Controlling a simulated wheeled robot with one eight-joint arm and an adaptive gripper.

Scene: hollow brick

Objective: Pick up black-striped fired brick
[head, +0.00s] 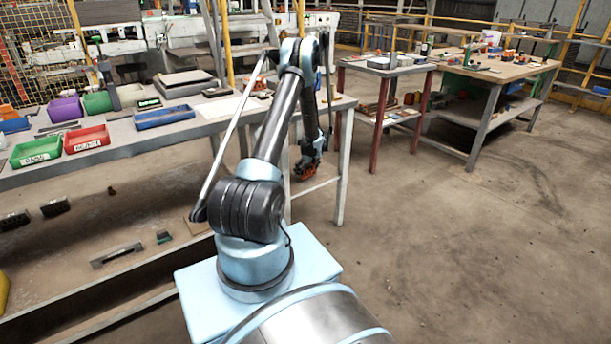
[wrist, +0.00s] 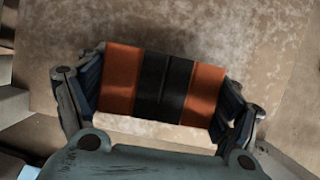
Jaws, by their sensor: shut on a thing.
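The black-striped fired brick (wrist: 163,85) is orange with a broad black band across its middle. In the wrist view it sits between the two fingers of my gripper (wrist: 160,92), one finger against each end. My gripper is shut on it. In the head view my gripper (head: 306,165) hangs at the end of the arm, below the level of the workbench top, with a small orange part of the brick (head: 304,172) showing. A pale speckled surface lies beneath the brick in the wrist view; I cannot tell whether the brick touches it.
The long workbench (head: 225,118) on the left holds coloured bins, including a red bin (head: 87,139) and a blue tray (head: 164,117). A small red-legged table (head: 388,68) and a wooden table (head: 500,68) stand at the back right. The floor at right is open.

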